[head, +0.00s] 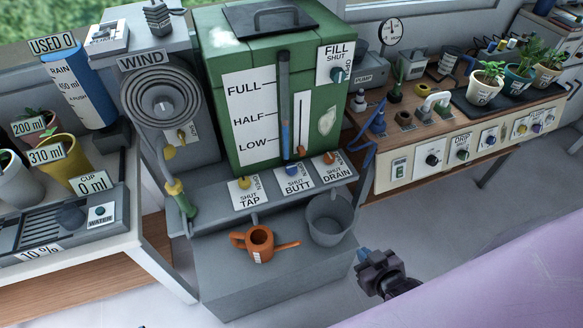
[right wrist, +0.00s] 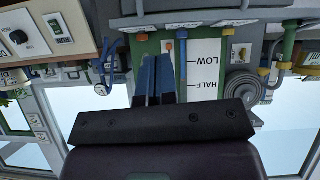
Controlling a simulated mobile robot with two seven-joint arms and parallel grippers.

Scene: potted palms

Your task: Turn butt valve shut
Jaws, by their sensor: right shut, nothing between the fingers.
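The butt valve (head: 292,170) is a small blue knob on the grey ledge, with a label reading SHUT, BUTT and OPEN. It sits between the yellow tap valve (head: 244,183) and the orange drain valve (head: 329,158). The green water butt (head: 222,60) stands behind it, marked FULL, HALF and LOW. My right gripper (head: 364,258) is shut and empty, in front of the ledge and to the right, well apart from the butt valve. In the right wrist view, its blue fingers (right wrist: 157,75) are together, with the butt upside down beyond. My left gripper is not in view.
An orange watering can (head: 260,240) and a grey bucket (head: 329,218) stand below the valves. A wooden bench (head: 430,177) with gauges and potted palms is at the right. A water station (head: 70,225) stands at the left. Floor between is free.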

